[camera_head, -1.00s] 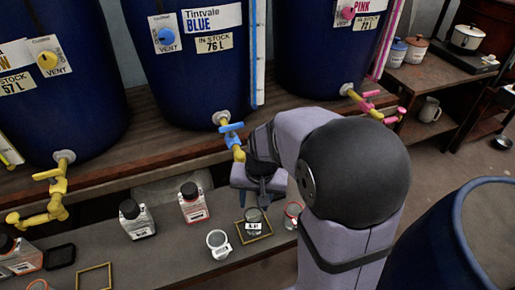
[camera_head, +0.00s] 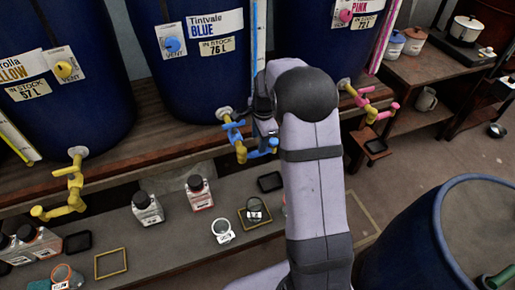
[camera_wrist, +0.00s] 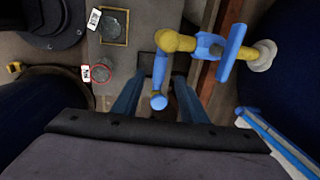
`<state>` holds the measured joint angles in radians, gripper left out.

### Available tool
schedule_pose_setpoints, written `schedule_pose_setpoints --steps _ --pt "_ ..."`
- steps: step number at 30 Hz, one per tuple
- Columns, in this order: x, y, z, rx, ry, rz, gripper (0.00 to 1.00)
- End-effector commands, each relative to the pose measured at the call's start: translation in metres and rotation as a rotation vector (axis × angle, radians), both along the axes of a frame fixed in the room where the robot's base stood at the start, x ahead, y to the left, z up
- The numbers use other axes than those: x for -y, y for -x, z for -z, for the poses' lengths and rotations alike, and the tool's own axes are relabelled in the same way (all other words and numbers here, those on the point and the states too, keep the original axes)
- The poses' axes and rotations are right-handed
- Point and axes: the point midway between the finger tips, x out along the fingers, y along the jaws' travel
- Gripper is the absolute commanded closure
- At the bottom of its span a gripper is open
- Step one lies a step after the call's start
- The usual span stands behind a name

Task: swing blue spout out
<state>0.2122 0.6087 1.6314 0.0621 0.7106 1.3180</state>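The blue vat (camera_head: 195,85), labelled Tintvale BLUE, stands on the shelf with a tap low on its front. The tap has a blue handle (camera_head: 233,124), which also shows in the wrist view (camera_wrist: 232,52). The blue spout (camera_head: 262,152) runs rightward from a yellow joint (camera_head: 241,152), along the shelf front. In the wrist view the spout (camera_wrist: 159,80) reaches from its yellow elbow to between my fingers. My gripper (camera_wrist: 157,95) is open, one finger on each side of the spout's end, with gaps visible. In the head view my arm partly hides the gripper.
Yellow (camera_head: 75,185) and pink (camera_head: 372,108) taps flank the blue one. Below, the bench holds bottles (camera_head: 147,207), a white cup (camera_head: 222,231) and a small jar in a yellow frame (camera_head: 243,222). A blue drum (camera_head: 425,235) stands at right.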

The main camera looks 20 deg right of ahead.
Motion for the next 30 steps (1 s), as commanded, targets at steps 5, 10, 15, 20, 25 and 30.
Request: schedule_pose_setpoints --steps 5,10,15,20,25,30 --pt "0.0 -0.002 0.015 -0.003 -0.001 -0.002 0.61" --pt "-0.001 -0.006 0.037 -0.004 -0.002 -0.002 0.61" --pt "-0.001 -0.011 0.056 -0.002 -0.001 -0.002 0.61" --pt "-0.001 -0.013 0.067 -0.001 -0.001 -0.002 0.61" --pt "0.0 -0.014 0.07 0.001 0.0 -0.003 0.61" --pt "0.0 -0.014 0.07 0.001 0.0 -0.003 0.61"
